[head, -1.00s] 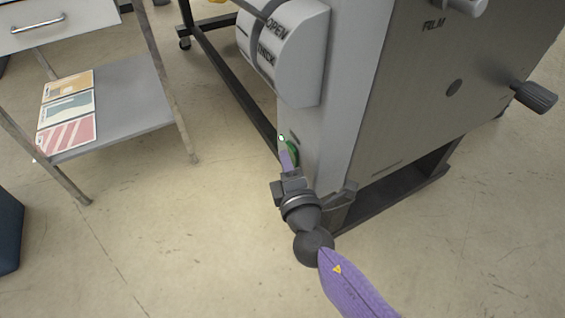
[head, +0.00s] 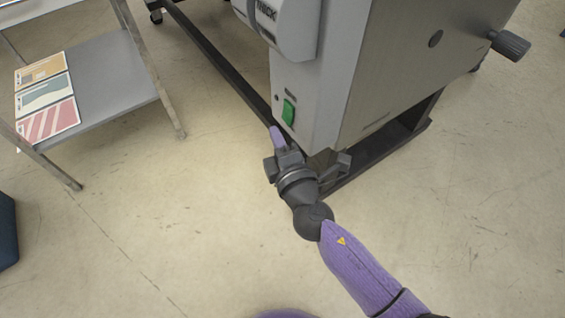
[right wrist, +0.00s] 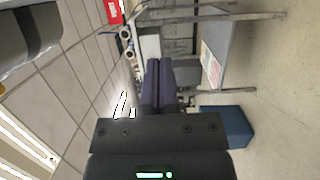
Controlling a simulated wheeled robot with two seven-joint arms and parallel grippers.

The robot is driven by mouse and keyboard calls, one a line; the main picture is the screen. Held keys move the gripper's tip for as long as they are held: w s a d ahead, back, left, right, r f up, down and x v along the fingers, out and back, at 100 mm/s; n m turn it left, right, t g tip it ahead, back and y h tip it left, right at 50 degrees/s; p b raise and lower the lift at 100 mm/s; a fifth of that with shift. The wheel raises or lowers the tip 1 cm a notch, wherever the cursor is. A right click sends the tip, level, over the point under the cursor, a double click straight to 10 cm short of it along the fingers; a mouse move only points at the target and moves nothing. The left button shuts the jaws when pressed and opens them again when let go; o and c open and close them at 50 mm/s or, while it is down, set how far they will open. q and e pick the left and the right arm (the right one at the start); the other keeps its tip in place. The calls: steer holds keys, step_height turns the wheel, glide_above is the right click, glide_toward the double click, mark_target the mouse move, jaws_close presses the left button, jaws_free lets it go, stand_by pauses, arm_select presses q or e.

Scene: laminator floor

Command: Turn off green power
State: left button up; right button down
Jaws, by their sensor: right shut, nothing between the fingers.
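The green power switch (head: 288,112) sits low on the narrow front face of the grey laminator (head: 375,75) in the head view. It is a green rocker, unlit as far as I can tell. My right gripper (head: 277,132) is just below and left of the switch, its purple fingers together and empty, with a visible gap between fingertips and switch. In the right wrist view the closed fingers (right wrist: 158,80) point away from the camera, and the switch does not show there. My left gripper is not in view.
A metal cart (head: 110,80) with coloured sheets (head: 45,97) on its shelf stands at left. The laminator's dark stand (head: 385,160) and a side knob (head: 509,44) are at right. A dark blue box (head: 6,230) is at the left edge. The floor between is clear.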

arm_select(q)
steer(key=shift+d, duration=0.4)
arm_select(e)
steer(key=v, duration=0.6)
steer(key=shift+s, duration=0.15)
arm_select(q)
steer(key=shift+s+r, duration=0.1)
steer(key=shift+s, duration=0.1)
arm_select(e)
steer(key=shift+r, duration=0.15)
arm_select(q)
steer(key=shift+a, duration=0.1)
